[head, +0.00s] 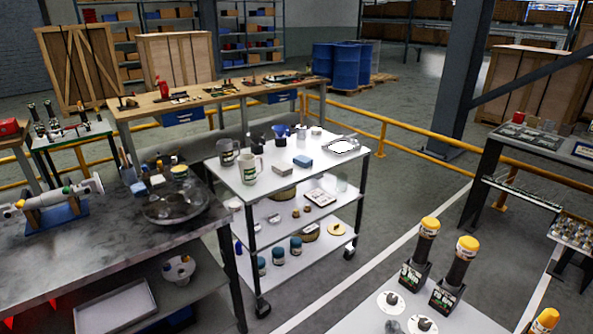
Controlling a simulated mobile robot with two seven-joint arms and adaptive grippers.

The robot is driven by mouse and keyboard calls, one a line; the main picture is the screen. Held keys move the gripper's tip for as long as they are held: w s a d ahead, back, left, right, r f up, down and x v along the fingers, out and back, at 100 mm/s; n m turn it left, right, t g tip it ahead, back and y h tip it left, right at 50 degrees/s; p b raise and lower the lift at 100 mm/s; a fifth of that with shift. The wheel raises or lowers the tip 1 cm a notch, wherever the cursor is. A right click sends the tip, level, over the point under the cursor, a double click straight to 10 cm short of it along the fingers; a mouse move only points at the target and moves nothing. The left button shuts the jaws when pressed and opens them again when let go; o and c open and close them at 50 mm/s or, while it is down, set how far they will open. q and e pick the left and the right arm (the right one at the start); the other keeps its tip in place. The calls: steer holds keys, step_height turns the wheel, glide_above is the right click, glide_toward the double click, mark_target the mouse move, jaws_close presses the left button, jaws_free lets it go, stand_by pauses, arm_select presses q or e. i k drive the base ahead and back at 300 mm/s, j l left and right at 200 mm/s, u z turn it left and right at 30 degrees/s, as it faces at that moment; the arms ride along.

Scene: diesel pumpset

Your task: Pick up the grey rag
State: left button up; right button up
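I cannot pick out a grey rag for certain. A small flat grey-beige piece (282,170) lies on the top shelf of the white cart (245,192), beside a blue block (303,161). It could be a folded cloth, but it is too small to tell. Two mugs, a pale one (250,169) and a grey one (228,152), stand to its left. A bright white-topped tray (342,147) is at the cart's right end. Neither of my grippers shows in the head view.
A pale table (365,318) with yellow-capped black cylinders (462,262) is at the front right. Yellow rails (400,128) run behind. Open floor (400,190) lies right of the cart.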

mark_target(283, 169)
steer(key=i+j+z, duration=0.15)
steer(key=z, duration=0.2)
steer(key=i+j+z, duration=0.1)
steer(key=z, duration=0.25)
steer(key=i+j+z, duration=0.1)
steer(key=j+z, duration=0.25)
steer(key=i+j+z, duration=0.1)
steer(key=j, duration=0.25)
steer(key=i+j+z, duration=0.15)
steer(key=j, duration=0.15)
steer(key=j+z, duration=0.1)
steer(key=j, duration=0.25)
